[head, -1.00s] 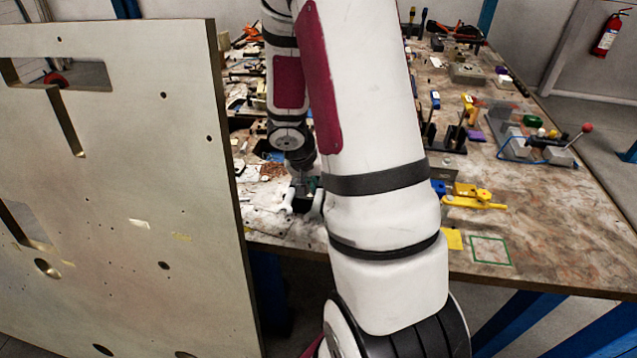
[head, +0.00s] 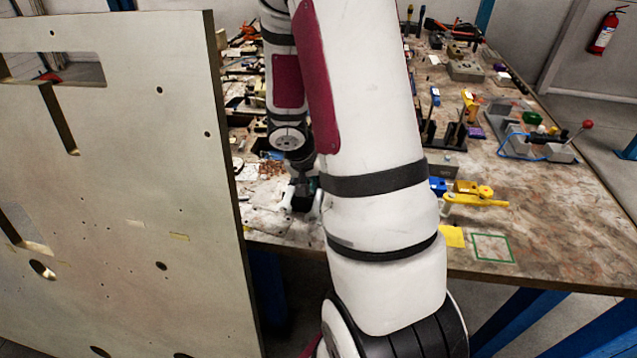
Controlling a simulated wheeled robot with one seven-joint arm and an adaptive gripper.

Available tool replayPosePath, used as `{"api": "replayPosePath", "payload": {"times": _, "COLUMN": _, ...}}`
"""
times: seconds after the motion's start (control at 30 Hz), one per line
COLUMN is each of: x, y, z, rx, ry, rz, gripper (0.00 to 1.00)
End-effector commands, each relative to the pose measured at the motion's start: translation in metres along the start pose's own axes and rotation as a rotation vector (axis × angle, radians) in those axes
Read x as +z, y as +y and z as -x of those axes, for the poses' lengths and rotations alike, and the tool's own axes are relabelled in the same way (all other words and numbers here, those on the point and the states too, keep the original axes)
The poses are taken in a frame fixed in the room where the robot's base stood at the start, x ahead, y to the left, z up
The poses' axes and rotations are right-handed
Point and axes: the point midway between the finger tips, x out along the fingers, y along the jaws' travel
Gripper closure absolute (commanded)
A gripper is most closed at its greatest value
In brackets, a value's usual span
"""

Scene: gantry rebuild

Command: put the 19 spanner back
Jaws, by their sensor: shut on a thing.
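My gripper (head: 302,202) is low over the near left part of the workbench (head: 560,245), partly hidden behind my own white arm. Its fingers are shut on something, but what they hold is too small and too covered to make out. I cannot pick out the 19 spanner for sure in the head view. Its place cannot be told either.
A large upright metal plate (head: 120,200) with holes stands at the left, close to my gripper. Many tools crowd the bench behind the arm. A yellow clamp (head: 478,198), a yellow square (head: 452,237) and a green outlined square (head: 492,248) lie at right. The bench's front right is clear.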

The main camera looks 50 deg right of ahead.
Motion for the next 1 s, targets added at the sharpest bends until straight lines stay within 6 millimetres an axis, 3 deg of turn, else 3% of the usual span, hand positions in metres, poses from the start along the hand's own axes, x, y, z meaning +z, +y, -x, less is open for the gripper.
{"api": "replayPosePath", "payload": {"times": 0.13, "x": 0.0, "y": 0.0, "z": 0.0, "rx": 0.0, "ry": 0.0, "rz": 0.0, "gripper": 1.0}}
{"api": "replayPosePath", "payload": {"times": 0.17, "x": 0.0, "y": 0.0, "z": 0.0, "rx": 0.0, "ry": 0.0, "rz": 0.0, "gripper": 0.79}}
{"api": "replayPosePath", "payload": {"times": 0.27, "x": 0.0, "y": 0.0, "z": 0.0, "rx": 0.0, "ry": 0.0, "rz": 0.0, "gripper": 0.58}}
{"api": "replayPosePath", "payload": {"times": 0.67, "x": -0.001, "y": 0.0, "z": 0.004, "rx": -0.001, "ry": 0.001, "rz": 0.001, "gripper": 0.58}}
{"api": "replayPosePath", "payload": {"times": 0.87, "x": -0.001, "y": 0.0, "z": 0.029, "rx": -0.003, "ry": 0.004, "rz": -0.002, "gripper": 0.58}}
{"api": "replayPosePath", "payload": {"times": 1.0, "x": -0.001, "y": 0.0, "z": 0.057, "rx": -0.002, "ry": 0.005, "rz": -0.002, "gripper": 0.58}}
